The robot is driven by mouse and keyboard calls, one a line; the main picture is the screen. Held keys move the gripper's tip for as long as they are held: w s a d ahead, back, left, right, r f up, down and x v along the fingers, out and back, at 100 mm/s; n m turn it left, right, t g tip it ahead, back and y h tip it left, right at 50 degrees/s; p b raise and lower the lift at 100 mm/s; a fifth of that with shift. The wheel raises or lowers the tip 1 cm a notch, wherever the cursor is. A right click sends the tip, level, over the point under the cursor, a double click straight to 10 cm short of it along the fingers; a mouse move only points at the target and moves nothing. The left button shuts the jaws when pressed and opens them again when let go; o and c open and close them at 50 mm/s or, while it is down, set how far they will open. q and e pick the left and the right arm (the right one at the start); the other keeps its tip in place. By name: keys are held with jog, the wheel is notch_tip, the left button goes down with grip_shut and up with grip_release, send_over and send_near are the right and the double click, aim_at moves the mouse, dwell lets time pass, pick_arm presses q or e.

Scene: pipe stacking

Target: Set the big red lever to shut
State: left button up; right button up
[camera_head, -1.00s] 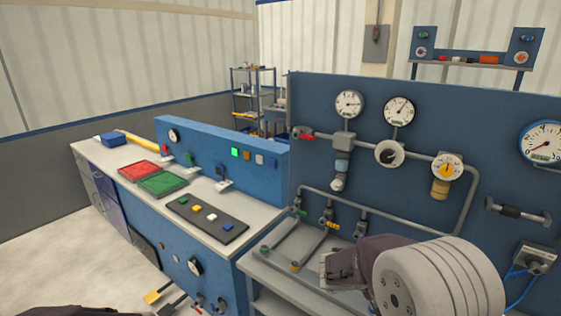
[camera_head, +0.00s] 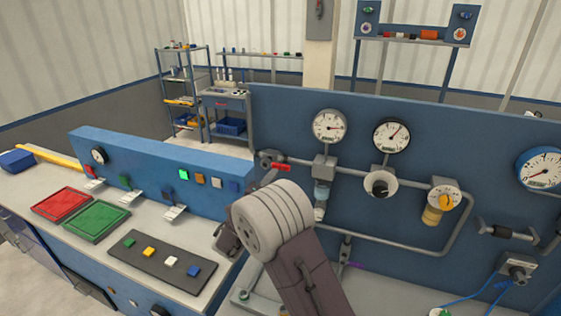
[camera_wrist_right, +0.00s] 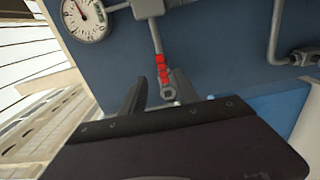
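The red lever (camera_head: 281,167) sits on the grey valve at the left end of the upper pipe on the blue panel. Its red grip points right, roughly along the pipe. In the right wrist view the red lever (camera_wrist_right: 163,68) shows beyond and between the two dark fingers of my right gripper (camera_wrist_right: 160,78). The fingers are apart, and I cannot tell if they touch it. In the head view my right wrist hides most of the gripper, just below and left of the lever. My left gripper is not in view.
The blue panel (camera_head: 420,185) carries gauges (camera_head: 330,126), pipes and a yellow-knobbed dial (camera_head: 445,199). To the left, a bench holds red (camera_head: 62,203) and green (camera_head: 97,222) trays and a dark strip with coloured blocks. The upright blue bench panel (camera_head: 160,165) stands near my wrist.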

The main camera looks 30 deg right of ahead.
aim_at(282, 169)
jog(key=p+x, duration=0.2)
jog(key=x, duration=0.2)
jog(key=p+x, duration=0.3)
jog(key=x, duration=0.2)
jog(key=shift+w+a+f, duration=0.1)
jog(key=shift+w+a, duration=0.1)
jog(key=shift+a, duration=0.05)
jog(key=shift+s+d, duration=0.1)
jog(key=shift+d, duration=0.3)
jog(key=shift+a, duration=0.1)
jog(key=c, duration=0.4)
jog(key=shift+w+f, duration=0.1)
jog(key=shift+w, duration=0.1)
grip_shut()
jog(key=shift+f, duration=0.1)
